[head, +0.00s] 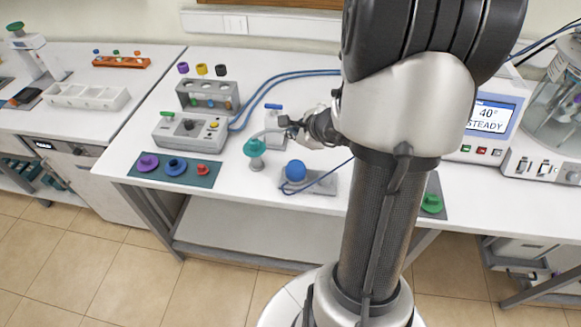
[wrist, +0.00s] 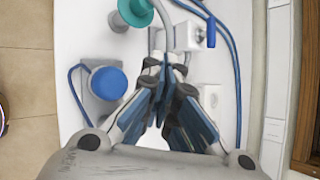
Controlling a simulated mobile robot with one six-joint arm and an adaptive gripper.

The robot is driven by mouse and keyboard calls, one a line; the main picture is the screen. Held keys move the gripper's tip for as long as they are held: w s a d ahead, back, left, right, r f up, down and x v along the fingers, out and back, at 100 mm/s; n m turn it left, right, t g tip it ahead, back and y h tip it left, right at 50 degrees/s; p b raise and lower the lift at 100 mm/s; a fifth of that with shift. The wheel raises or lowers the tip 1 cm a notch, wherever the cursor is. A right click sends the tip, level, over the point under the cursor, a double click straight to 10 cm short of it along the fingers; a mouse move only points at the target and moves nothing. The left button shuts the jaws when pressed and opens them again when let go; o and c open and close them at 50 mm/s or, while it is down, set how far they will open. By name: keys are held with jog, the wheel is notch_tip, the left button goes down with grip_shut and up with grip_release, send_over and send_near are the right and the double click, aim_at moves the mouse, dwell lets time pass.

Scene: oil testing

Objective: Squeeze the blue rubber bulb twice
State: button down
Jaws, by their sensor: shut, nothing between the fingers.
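The blue rubber bulb (head: 296,170) sits on a small grey plate (head: 322,184) near the front of the white table, with a dark blue tube running from it. In the wrist view the bulb (wrist: 109,84) is left of the fingers and apart from them. My gripper (head: 287,124) is above the table, behind the bulb in the head view. In the wrist view the fingertips of my gripper (wrist: 163,64) are together and empty. My arm covers part of the table to the right of the bulb.
A teal-topped stand (head: 254,148) with a pale curved tube is left of the bulb. A white block with a blue lever (wrist: 190,34) lies just beyond the fingertips. A grey control box (head: 190,132), blue hoses and a button mat (head: 174,169) are farther left.

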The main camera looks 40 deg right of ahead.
jog(key=b, duration=0.6)
send_over(294, 166)
notch_tip(294, 166, down, 8)
jog(key=shift+w+r, duration=0.1)
jog(key=shift+r, duration=0.05)
jog(key=shift+f+b, duration=0.6)
jog(key=shift+b, duration=0.1)
jog(key=shift+f, duration=0.1)
dwell(0.6)
jog(key=shift+f+b, duration=0.3)
jog(key=shift+b, duration=0.4)
jog(key=shift+f+b, duration=0.9)
jog(key=shift+b, duration=0.1)
dwell(0.7)
jog(key=shift+r, duration=0.15)
jog(key=shift+r+p, duration=1)
jog(key=shift+r, duration=0.2)
